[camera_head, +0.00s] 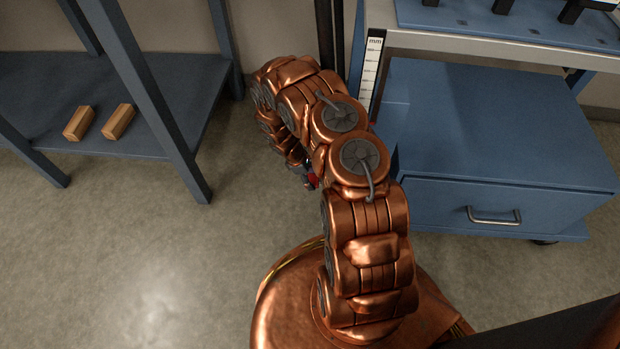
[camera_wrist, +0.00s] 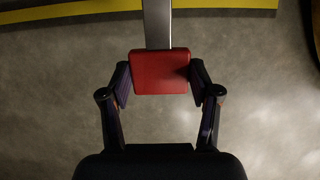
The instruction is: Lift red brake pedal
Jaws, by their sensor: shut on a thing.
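The red brake pedal (camera_wrist: 160,74) is a red block on the end of a grey metal bar (camera_wrist: 157,24), in the wrist view. My gripper (camera_wrist: 159,84) has one finger on each side of the red block and is shut on it. The bar runs from the block to the top edge of the wrist view. In the head view a small bit of red (camera_head: 312,179) shows beside my copper arm, which hides most of the pedal and the gripper.
A blue drawer cabinet (camera_head: 490,150) under a bench stands at the right. A blue shelf (camera_head: 60,100) with two wooden blocks (camera_head: 101,122) stands at the left. Grey floor (camera_head: 140,260) lies open between them. A yellow strip (camera_wrist: 70,12) crosses the top of the wrist view.

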